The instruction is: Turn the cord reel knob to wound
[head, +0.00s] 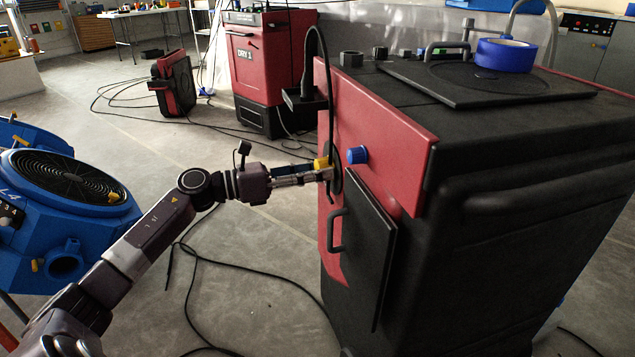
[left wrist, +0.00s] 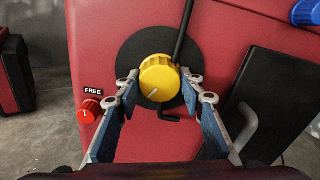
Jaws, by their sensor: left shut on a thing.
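The yellow knob (left wrist: 160,76) sits on a round black disc (left wrist: 128,62) on the red front panel of the black and red machine. A black cord passes beside it. Its white mark points to the lower left. My left gripper (left wrist: 160,88) is shut on the yellow knob, one finger on each side. In the head view, my left gripper (head: 326,174) reaches the panel from the left, and the knob (head: 320,163) shows just above its fingers. A red knob (left wrist: 90,111) with a label reading FREE (left wrist: 93,92) is at lower left of the disc. My right gripper is not in view.
A blue knob (head: 357,155) and a black door with a handle (head: 337,231) are right of and below the yellow knob. Blue tape (head: 506,55) lies on the machine's top. A blue fan unit (head: 70,205) stands at left. Cords (head: 260,272) lie on the floor.

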